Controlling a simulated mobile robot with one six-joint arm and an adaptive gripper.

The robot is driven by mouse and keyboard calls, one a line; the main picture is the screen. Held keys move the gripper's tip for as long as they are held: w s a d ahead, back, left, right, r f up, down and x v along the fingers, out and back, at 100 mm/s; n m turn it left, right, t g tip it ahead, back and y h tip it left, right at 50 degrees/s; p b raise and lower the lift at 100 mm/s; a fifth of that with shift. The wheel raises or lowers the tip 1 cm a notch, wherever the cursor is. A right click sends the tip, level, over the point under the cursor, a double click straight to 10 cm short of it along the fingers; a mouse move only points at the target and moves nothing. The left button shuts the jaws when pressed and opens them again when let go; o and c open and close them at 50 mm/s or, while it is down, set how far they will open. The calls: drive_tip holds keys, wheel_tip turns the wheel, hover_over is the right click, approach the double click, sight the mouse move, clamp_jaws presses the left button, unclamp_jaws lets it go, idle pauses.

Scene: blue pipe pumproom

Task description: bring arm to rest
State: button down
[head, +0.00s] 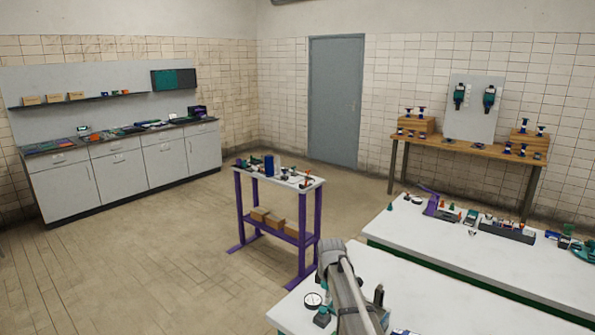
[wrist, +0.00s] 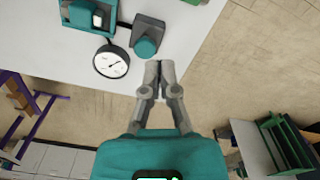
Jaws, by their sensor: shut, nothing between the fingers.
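My gripper (wrist: 159,72) shows in the wrist view with its two grey fingers together and nothing between them. It is over the edge of a white tabletop (wrist: 190,60), beside a dark grey block with a teal knob (wrist: 146,46). A round gauge (wrist: 111,62) with a white dial is to the left of the fingers. In the head view my arm (head: 345,290) rises from the bottom edge over the near white table (head: 415,285). The fingertips are not clear in the head view.
The gauge also shows in the head view (head: 313,300). A small purple-legged table (head: 240,215) with several items stands beyond my arm. A second white table (head: 400,235) is at the right, a wooden bench (head: 460,147) behind it. Grey cabinets (head: 120,175) line the left wall. Floor at left is clear.

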drive_tip(key=s+d+m, duration=0.3)
drive_tip(key=s+m, duration=0.4)
drive_tip(key=s, duration=0.4)
drive_tip(key=s+d+m, duration=0.4)
drive_tip(key=s+m, duration=0.3)
drive_tip(key=s, duration=0.5)
